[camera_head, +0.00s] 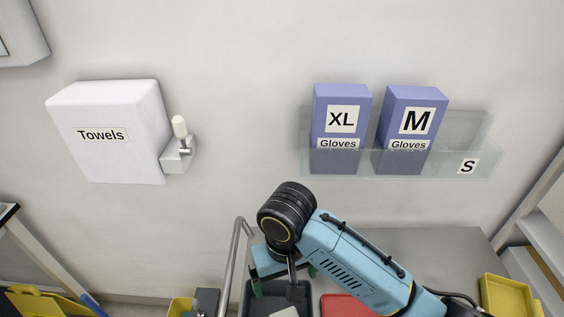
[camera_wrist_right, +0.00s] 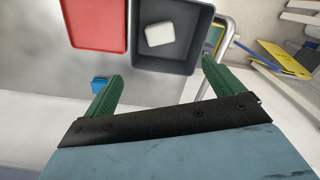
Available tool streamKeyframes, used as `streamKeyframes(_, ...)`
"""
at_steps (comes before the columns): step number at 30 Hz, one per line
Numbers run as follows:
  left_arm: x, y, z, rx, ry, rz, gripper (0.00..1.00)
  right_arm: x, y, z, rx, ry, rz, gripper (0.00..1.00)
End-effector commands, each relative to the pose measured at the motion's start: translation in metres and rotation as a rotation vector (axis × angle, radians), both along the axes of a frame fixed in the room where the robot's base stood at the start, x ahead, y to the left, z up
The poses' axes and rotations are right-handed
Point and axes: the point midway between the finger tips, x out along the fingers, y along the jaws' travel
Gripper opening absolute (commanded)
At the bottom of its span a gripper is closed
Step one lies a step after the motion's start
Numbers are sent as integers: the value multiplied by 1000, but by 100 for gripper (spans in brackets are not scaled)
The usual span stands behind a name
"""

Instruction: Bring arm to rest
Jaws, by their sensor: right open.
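My right arm (camera_head: 352,262) reaches in from the lower right of the head view, over a grey work surface. My right gripper (camera_head: 285,278) points down above a dark bin and is partly hidden by its own wrist. In the right wrist view its two green fingers stand wide apart, and the gripper (camera_wrist_right: 160,76) is open with nothing between them. The dark grey bin (camera_wrist_right: 181,66) lies beyond the fingers, with a white block (camera_wrist_right: 160,33) inside it. My left arm and gripper are not in view.
A red tray (camera_head: 345,305) lies beside the dark bin. A yellow bin (camera_head: 507,296) stands at the right. A metal rail (camera_head: 234,262) runs along the left side. Glove boxes (camera_head: 340,128) and a towel dispenser (camera_head: 112,130) are on the wall. Grey surface between red tray and yellow bin looks partly free.

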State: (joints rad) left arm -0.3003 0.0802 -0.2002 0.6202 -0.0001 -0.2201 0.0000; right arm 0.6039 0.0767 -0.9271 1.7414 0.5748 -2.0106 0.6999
Motion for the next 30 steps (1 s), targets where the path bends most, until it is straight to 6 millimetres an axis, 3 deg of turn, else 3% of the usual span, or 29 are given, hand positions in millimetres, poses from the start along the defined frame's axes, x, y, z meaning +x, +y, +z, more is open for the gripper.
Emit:
streamKeyframes(8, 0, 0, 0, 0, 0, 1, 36, -19, -1, -14, 115, 4, 1, 93)
streamKeyframes(13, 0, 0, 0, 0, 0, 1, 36, -43, -20, -32, 256, -39, -38, 93)
streamKeyframes(17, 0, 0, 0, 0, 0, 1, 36, -61, -51, -45, 304, -100, -94, 93)
streamKeyframes(21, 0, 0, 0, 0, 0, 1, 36, -82, -97, -56, 287, -172, -153, 93)
streamKeyframes(30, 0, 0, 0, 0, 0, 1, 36, -123, -173, -62, 164, -265, -205, 93)
